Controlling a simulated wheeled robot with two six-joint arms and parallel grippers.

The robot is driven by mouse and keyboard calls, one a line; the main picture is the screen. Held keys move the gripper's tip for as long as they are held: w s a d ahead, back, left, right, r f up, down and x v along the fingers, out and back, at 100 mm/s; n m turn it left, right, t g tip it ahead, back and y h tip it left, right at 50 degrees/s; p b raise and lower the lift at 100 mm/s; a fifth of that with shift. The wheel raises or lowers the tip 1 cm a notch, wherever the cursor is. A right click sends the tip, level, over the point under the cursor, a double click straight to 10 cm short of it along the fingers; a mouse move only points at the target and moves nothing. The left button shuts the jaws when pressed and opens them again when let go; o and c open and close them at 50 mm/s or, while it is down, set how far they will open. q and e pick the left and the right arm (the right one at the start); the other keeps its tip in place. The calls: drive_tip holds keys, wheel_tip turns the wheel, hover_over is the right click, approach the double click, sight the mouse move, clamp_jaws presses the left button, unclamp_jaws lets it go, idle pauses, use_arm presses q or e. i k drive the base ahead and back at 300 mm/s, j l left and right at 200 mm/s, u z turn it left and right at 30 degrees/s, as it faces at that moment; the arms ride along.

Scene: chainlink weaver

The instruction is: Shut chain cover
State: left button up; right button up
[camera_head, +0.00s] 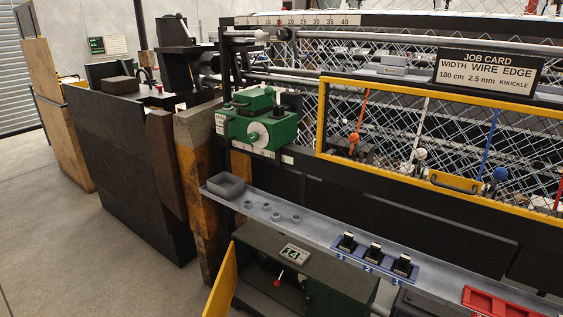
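A yellow panel (222,284) stands open at the left side of a dark green housing (325,268) at the bottom centre. It looks like the chain cover, though no label on it can be read. It stands swung out from the housing's front, and its lower part is cut off by the picture's edge. A small counter (294,254) sits on top of the housing. Neither of my grippers is in view.
A grey shelf (315,234) with a grey bin (226,185), black switches (373,253) and a red tray (497,301) runs above the housing. A yellow-framed guard (322,118) and a green gearbox (262,122) stand behind. Clear floor (115,255) lies at left.

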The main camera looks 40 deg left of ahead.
sight(219, 301)
drive_tip(key=j, duration=3.4)
drive_tip(key=i+j, duration=0.1)
drive_tip(key=j, duration=0.45)
